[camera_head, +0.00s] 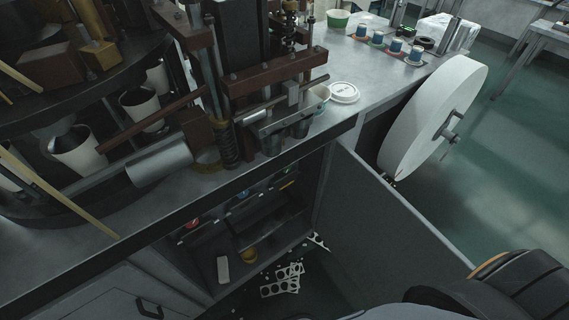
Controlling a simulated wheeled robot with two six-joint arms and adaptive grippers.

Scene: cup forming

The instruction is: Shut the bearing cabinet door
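The bearing cabinet door (385,215) is a dark grey panel standing wide open. It swings out from the right side of the cabinet opening toward the lower right of the view. The cabinet (308,205) sits under the steel worktop, and its inside with shelves and small parts shows. A dark, rounded part with an orange band at the lower right corner seems to be my own arm, close to the door's outer end. It hides the door's lower right part. Neither gripper's fingers show, so I cannot see contact with the door.
A large white paper roll (425,120) stands just behind the door. Punched white scraps (282,282) lie on the floor by the opening. Another closed cabinet front with a handle (150,308) is at lower left. Green floor (510,180) is clear at right.

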